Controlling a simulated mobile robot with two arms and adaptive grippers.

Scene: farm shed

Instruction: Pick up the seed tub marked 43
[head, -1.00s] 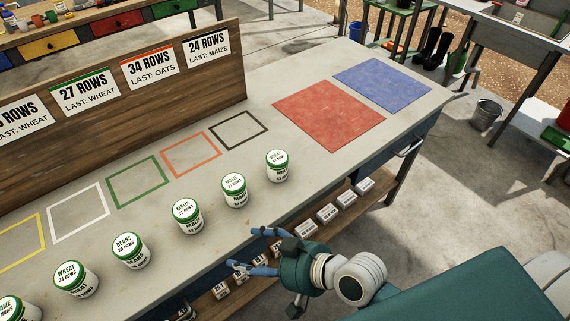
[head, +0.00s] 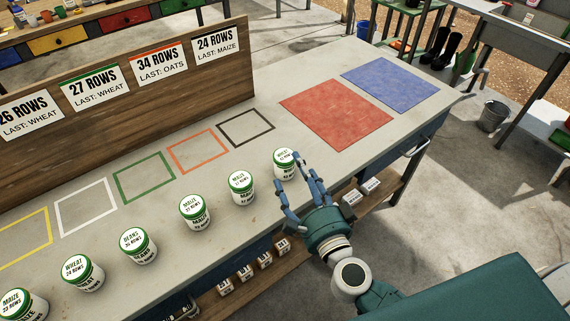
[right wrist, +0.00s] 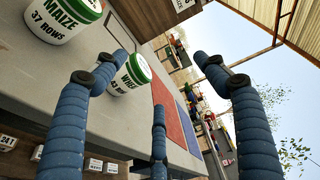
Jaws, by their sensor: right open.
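The seed tub that appears to be marked 43 (head: 284,161) is a white tub with a green-rimmed lid, the rightmost in the row on the bench. It also shows in the right wrist view (right wrist: 134,71), upright, partly behind one finger. My right gripper (head: 300,188) is open and empty, its blue fingers close to the tub on its front right side. One finger overlaps the tub in the head view; I cannot tell whether it touches. In the right wrist view the fingers (right wrist: 160,95) are spread apart. My left gripper is not in view.
A maize tub marked 37 rows (right wrist: 63,18) stands left of it, with several more tubs along the bench (head: 262,209). Coloured outlines (head: 246,128) lie behind the tubs, before a wooden sign board (head: 120,120). A red mat (head: 337,113) and a blue mat (head: 390,84) are clear.

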